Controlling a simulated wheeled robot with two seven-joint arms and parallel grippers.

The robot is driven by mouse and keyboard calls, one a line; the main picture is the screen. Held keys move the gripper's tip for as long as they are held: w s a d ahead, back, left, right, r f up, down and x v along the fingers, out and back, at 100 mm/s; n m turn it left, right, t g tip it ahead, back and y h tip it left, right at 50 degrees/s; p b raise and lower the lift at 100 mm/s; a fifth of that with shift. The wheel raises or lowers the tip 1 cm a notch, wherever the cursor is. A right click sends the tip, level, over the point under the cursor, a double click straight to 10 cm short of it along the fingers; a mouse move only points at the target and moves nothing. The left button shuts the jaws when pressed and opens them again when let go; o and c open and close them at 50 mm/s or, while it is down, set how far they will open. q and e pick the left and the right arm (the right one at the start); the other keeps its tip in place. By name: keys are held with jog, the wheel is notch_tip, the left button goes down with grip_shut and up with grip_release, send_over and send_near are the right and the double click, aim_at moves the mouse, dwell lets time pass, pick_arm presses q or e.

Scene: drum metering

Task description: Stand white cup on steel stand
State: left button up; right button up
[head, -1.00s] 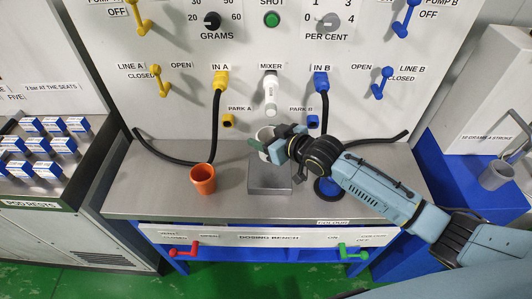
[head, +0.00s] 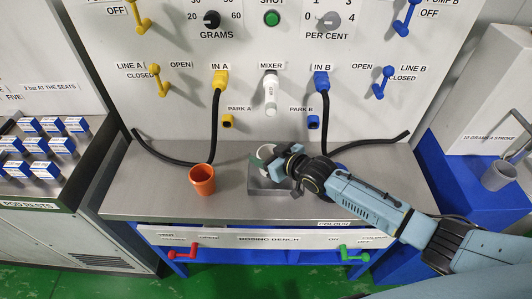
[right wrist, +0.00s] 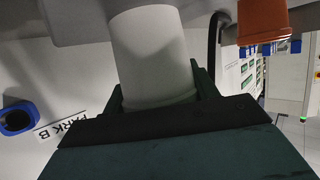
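The white cup (head: 266,152) is held by my right gripper (head: 274,164) just over the steel stand (head: 262,187) on the bench. In the right wrist view, the white cup (right wrist: 150,55) sits between the two dark green fingers (right wrist: 158,98), which close on its sides. That view is inverted and the cup looks about upright. The gripper hides the cup's lower part in the head view, and I cannot tell whether its base touches the stand. My left gripper is not in view.
An orange cup (head: 202,180) stands on the bench (head: 150,190) left of the stand. Above are the white mixer spout (head: 270,95) and black hoses (head: 215,125). The red handle (head: 184,250) and green handle (head: 353,253) are on the bench front.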

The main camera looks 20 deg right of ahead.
jog(key=o, duration=0.4)
jog(key=shift+r, duration=0.2)
jog(key=p+v, duration=0.2)
jog(key=v, duration=1)
jog(key=shift+f, duration=0.1)
